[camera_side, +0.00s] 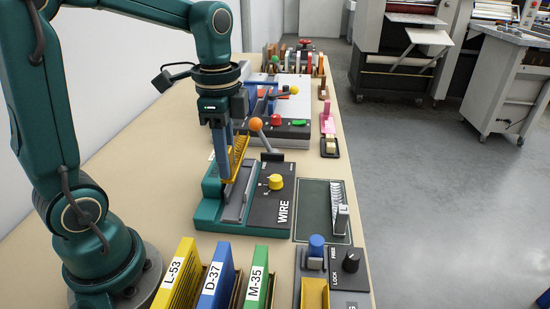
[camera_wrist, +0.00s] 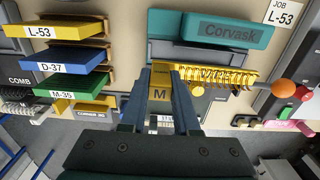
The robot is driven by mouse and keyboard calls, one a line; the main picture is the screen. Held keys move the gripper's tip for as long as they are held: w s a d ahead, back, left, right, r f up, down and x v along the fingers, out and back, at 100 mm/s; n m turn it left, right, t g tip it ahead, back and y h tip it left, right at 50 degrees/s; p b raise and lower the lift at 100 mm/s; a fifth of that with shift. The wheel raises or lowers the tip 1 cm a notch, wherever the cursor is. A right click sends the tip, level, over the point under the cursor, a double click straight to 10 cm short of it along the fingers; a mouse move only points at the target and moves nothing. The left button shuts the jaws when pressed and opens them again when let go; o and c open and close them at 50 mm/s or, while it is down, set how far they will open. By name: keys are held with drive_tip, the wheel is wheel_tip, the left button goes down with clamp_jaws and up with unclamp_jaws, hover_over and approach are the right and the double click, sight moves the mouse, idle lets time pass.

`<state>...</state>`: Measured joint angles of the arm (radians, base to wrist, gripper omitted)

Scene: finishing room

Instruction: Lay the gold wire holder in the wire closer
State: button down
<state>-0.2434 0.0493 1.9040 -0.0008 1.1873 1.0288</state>
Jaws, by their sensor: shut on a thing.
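The gold wire holder (camera_side: 238,156) is a yellow piece with a row of gold wire loops. My gripper (camera_side: 224,178) is shut on it, and it hangs tilted over the wire closer. In the wrist view my gripper (camera_wrist: 161,84) grips its yellow end block marked M (camera_wrist: 160,94), and the loops (camera_wrist: 222,77) run out to the right. The wire closer (camera_side: 207,212) has a teal base, a grey bed, a black panel reading WIRE, a yellow knob (camera_side: 276,182) and an orange-tipped lever (camera_side: 256,125). Its teal body (camera_wrist: 212,30) reads Corvask in the wrist view. I cannot tell whether holder and bed touch.
Yellow, blue and green holders labelled L-53 (camera_side: 176,277), D-37 (camera_side: 217,282) and M-35 (camera_side: 257,281) stand in front. A dark mat (camera_side: 316,207) with a wire piece lies right of the closer. Another lever machine (camera_side: 290,135) stands behind it.

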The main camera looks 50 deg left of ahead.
drive_tip(key=shift+f, duration=0.1)
drive_tip(key=shift+f, duration=3.55)
drive_tip(key=shift+f, duration=0.6)
drive_tip(key=c, duration=0.9)
unclamp_jaws()
drive_tip(key=shift+r, duration=5.55)
